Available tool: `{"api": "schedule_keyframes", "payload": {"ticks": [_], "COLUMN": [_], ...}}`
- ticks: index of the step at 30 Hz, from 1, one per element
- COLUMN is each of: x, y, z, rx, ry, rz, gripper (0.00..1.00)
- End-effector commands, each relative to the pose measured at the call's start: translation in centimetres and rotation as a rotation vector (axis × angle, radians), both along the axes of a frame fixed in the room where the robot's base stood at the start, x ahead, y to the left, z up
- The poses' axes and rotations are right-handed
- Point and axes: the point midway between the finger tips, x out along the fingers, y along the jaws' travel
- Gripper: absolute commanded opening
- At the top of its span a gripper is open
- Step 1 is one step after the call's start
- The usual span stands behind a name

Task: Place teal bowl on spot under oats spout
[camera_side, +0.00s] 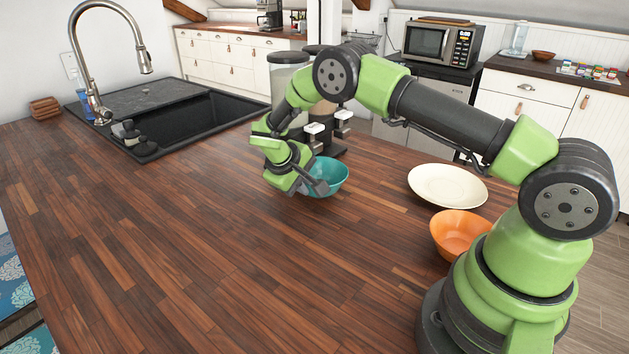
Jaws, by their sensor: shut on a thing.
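The teal bowl (331,174) is upright in front of the dispenser, at or just above the wooden counter; I cannot tell whether it touches. My gripper (312,188) is shut on the bowl's left rim. The dispenser has two clear containers (287,85) on dark stands, with light-coloured spouts (316,128) behind and above the bowl. My arm hides part of the containers, so I cannot tell which one holds oats. The spot under the spout is not clearly visible.
A cream plate (447,185) and an orange bowl (459,232) stand on the right, near my base. A black sink (205,120) with a tall faucet (95,90) is at the back left. The counter (190,245) is clear at the front and left.

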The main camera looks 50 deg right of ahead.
Motion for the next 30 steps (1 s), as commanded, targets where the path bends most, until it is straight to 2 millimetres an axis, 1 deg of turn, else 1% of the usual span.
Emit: {"api": "schedule_keyframes", "payload": {"ticks": [4,9,10,12,21,22,23,24,25,30], "x": [-0.1,-0.3,-0.3,-0.2,-0.3,-0.3,-0.3,-0.3,-0.3,-0.3], "y": [-1.5,-4.3,-4.1,-4.0,-4.0,-3.9,-4.0,-3.9,-3.9,-3.9], "z": [0.1,-0.1,-0.7,-1.2,-1.4,-1.4,-1.4,-1.4,-1.4,-1.4], "rx": [-0.001,-0.001,0.000,0.001,0.001,0.001,0.001,0.001,0.001,0.001], "ry": [0.000,0.001,0.002,0.001,0.000,0.001,0.001,0.001,0.001,0.000], "rz": [-0.004,-0.003,0.002,0.003,0.002,0.002,0.002,0.002,0.002,0.001], "gripper": [0.00,0.00,0.00,0.00,0.00,0.11,0.18,0.27,0.32,0.32]}}
